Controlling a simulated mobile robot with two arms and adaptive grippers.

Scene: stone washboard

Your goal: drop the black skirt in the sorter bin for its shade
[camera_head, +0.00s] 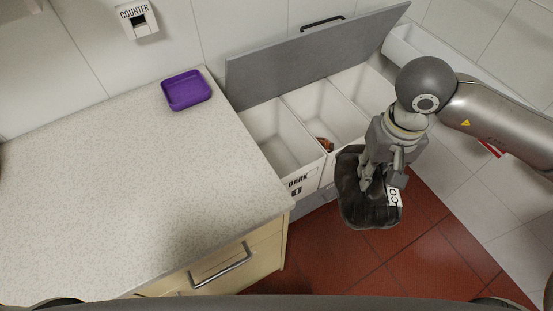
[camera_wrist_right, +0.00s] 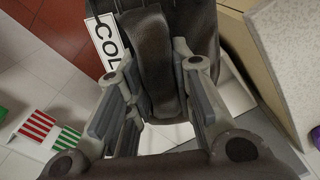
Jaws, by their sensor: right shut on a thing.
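The black skirt (camera_head: 357,200) hangs from my right gripper (camera_head: 378,185) in the head view, in front of the sorter bin. A white label on it is partly covered; "CO" shows in the head view and "COL" in the right wrist view. My right gripper is shut on the skirt (camera_wrist_right: 152,70), which fills the space between the fingers in the wrist view. The sorter bin (camera_head: 317,178) is open, with white compartments side by side. The left compartment (camera_head: 275,140) has a "DARK" label on its front and looks empty. Other compartment labels are hidden. My left gripper is not in view.
The grey lid (camera_head: 290,62) stands raised behind the bin. A speckled counter (camera_head: 120,190) with a purple tray (camera_head: 186,90) adjoins the bin's left side. A brownish item (camera_head: 325,144) lies in the middle compartment. Red floor (camera_head: 400,262) is clear below the skirt.

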